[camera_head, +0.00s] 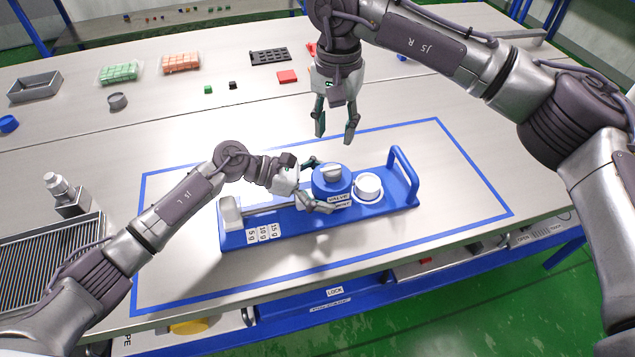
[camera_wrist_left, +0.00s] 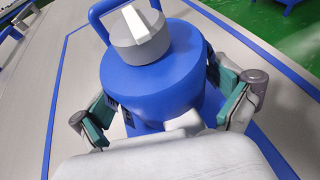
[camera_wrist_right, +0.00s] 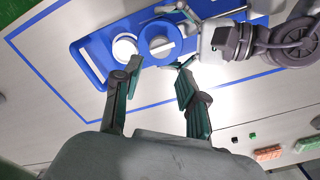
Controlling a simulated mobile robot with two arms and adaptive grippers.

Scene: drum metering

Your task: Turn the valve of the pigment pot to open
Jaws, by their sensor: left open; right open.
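The blue pigment pot (camera_head: 326,188) stands on a blue tray (camera_head: 290,222) with a label reading VALVE at its front. A grey round valve knob (camera_head: 331,172) with a raised ridge tops it; the left wrist view shows the knob (camera_wrist_left: 140,32) closely. My left gripper (camera_head: 318,185) is open, with one finger on each side of the pot body, below the knob. I cannot tell whether the fingers touch it. My right gripper (camera_head: 335,137) is open and empty, above the table behind the pot. The right wrist view also shows the pot (camera_wrist_right: 157,38) beyond its fingers.
A white cup (camera_head: 368,186) stands right of the pot, near the tray's upright handle (camera_head: 403,172). Weight labels (camera_head: 263,233) lie at the tray's left. A blue taped outline surrounds it. Green blocks (camera_head: 118,73), orange blocks (camera_head: 180,62) and a grey bin (camera_head: 35,86) sit behind.

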